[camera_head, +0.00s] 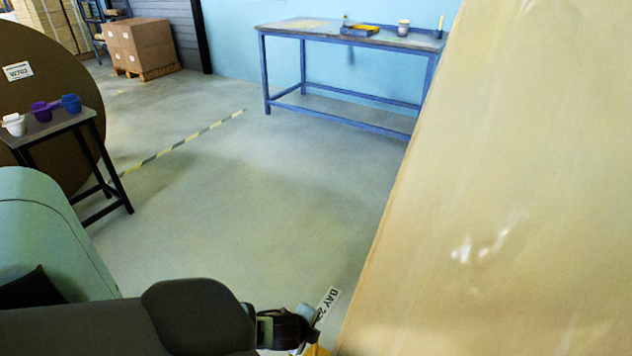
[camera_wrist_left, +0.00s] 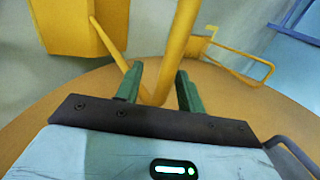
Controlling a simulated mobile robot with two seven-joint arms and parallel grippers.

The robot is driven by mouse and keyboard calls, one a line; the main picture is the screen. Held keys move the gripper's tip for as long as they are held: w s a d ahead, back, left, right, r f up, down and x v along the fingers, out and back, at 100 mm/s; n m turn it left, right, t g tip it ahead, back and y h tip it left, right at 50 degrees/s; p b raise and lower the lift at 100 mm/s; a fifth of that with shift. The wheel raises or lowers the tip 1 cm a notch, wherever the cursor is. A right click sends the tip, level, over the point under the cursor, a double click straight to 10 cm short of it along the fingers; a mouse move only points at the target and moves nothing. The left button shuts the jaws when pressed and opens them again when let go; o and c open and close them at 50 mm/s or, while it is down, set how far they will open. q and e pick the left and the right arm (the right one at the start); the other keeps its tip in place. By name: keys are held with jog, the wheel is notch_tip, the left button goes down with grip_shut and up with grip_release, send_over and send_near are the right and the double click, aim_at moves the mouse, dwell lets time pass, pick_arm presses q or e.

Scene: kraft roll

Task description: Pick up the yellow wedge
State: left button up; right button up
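The yellow wedge (camera_wrist_left: 70,28) shows at the top left of the left wrist view as a yellow block with slim yellow bars running from it. In the head view only a small yellow piece (camera_head: 318,350) shows at the bottom edge, beside my left gripper (camera_head: 303,325). In the left wrist view the two green fingers of my left gripper (camera_wrist_left: 160,76) stand apart, with a yellow bar (camera_wrist_left: 163,72) passing between them. Gaps seem to show beside the bar, and a firm grip is not visible. My right gripper is in neither view.
A large tan surface (camera_head: 500,190) fills the right of the head view, close to my left gripper. A small stand (camera_head: 60,122) with cups is at left. A blue-framed workbench (camera_head: 350,38) stands at the back. The middle floor is clear.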

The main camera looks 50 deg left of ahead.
pick_arm(q)
grip_shut()
dwell(1.4)
jog(key=shift+w+r, duration=0.1)
jog(key=shift+w, duration=0.05)
